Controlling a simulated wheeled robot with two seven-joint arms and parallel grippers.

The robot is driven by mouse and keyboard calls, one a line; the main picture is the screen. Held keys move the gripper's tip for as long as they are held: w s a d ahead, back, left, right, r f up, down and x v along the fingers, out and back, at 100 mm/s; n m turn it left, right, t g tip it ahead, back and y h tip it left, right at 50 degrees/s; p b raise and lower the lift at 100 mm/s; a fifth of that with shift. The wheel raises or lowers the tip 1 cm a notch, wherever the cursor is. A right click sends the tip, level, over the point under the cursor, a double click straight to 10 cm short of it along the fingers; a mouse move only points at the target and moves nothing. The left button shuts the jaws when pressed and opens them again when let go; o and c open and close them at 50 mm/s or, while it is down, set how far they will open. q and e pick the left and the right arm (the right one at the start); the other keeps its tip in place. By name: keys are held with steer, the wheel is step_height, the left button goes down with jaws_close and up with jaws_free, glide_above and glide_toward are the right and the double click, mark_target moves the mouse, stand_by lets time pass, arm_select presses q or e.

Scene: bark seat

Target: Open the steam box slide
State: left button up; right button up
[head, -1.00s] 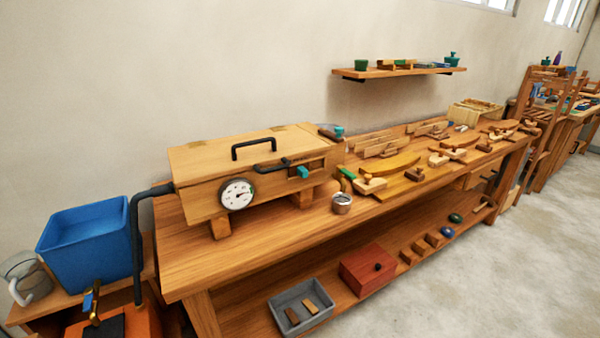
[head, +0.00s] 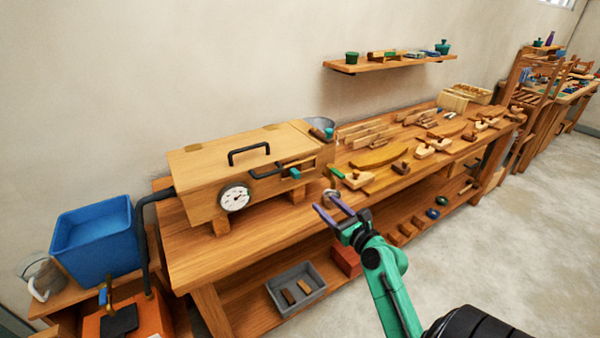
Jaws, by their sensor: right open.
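The steam box (head: 222,162) is a long wooden box on the left part of the bench, with a black handle on its lid and a round white dial (head: 234,198) on its front. The slide (head: 295,173) appears as a small teal knob near a dark slot at the front right, beside a black bar. Whether the slide is open is too small to tell. My right gripper (head: 334,207) is open and empty, in front of the bench edge, below and right of the teal knob, apart from the box. My left gripper is out of view.
The wooden bench (head: 240,243) carries several wooden pieces and planes to the right of the box. A metal cup is partly hidden behind my gripper. A grey tray (head: 296,288) sits on the lower shelf.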

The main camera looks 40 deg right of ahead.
mark_target(298, 174)
steer(key=shift+m, duration=0.3)
steer(key=w, duration=0.5)
steer(key=w+r+p, duration=0.1)
steer(key=w, duration=0.3)
steer(key=w+d+p, duration=0.1)
steer(key=w, duration=0.4)
steer(key=shift+w+r, duration=0.2)
steer(key=shift+w, duration=0.15)
jaws_close()
steer(key=shift+s, duration=0.1)
